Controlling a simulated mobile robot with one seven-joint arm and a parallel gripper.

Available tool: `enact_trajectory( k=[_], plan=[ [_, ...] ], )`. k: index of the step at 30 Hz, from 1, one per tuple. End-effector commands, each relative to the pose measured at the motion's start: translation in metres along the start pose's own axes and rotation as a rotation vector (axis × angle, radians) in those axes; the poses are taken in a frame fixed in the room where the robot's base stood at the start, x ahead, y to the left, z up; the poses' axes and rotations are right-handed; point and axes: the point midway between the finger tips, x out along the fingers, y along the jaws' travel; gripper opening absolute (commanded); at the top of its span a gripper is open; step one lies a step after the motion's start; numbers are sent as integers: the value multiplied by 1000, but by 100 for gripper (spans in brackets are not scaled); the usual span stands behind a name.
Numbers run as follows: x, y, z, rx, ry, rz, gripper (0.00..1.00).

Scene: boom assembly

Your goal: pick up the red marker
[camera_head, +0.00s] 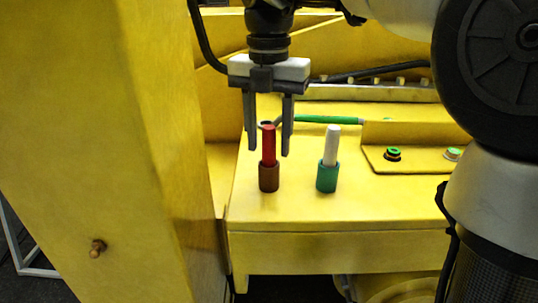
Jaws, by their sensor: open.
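The red marker (269,146) stands upright in a brown-red cylindrical holder (269,178) on the yellow surface. My gripper (269,154) points down with its fingers apart. In this view one finger shows on each side of the marker's upper part, and the marker shows in front of the gap between them. I cannot tell from this single view whether the fingers are around the marker or behind it. No contact with the marker shows.
A white marker (331,146) stands in a green holder (327,178) just to the right. A green rod (330,119) lies behind. A yellow bracket (415,155) with small fittings is at right. A tall yellow wall (150,150) rises at left. The surface in front is clear.

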Motion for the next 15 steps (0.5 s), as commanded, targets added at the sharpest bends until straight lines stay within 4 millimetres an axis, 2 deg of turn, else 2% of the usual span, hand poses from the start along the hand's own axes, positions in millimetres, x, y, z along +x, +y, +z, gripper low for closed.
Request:
enact_trajectory(
  k=[2,9,10,15],
  plan=[
    [0,0,0,0,0,0,42],
    [0,0,0,0,0,0,3],
    [0,0,0,0,0,0,0],
    [-1,0,0,0,0,0,0]
  ],
)
